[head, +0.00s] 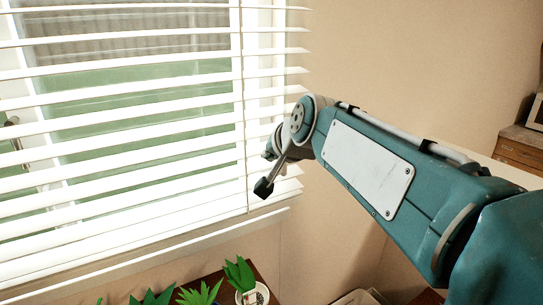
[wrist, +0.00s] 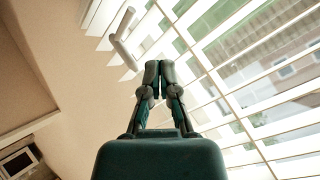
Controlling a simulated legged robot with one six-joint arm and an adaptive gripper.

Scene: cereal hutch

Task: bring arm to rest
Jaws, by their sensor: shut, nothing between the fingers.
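My gripper (wrist: 159,68) is shut and empty in the wrist view, its two fingertips together in front of the window blind. In the head view my arm reaches in from the lower right, raised and bent at its far joint close to the right edge of the white slatted blind (head: 120,135). The far joint hides much of the gripper there. I cannot tell whether any part of my arm touches the blind.
Green leafy plants (head: 200,294) and a white pot (head: 258,295) stand low by the window on a brown surface. A wooden cabinet (head: 520,150) is at the far right. A pale rod (wrist: 121,24) shows near the blind. Bare wall (head: 400,60) lies above my arm.

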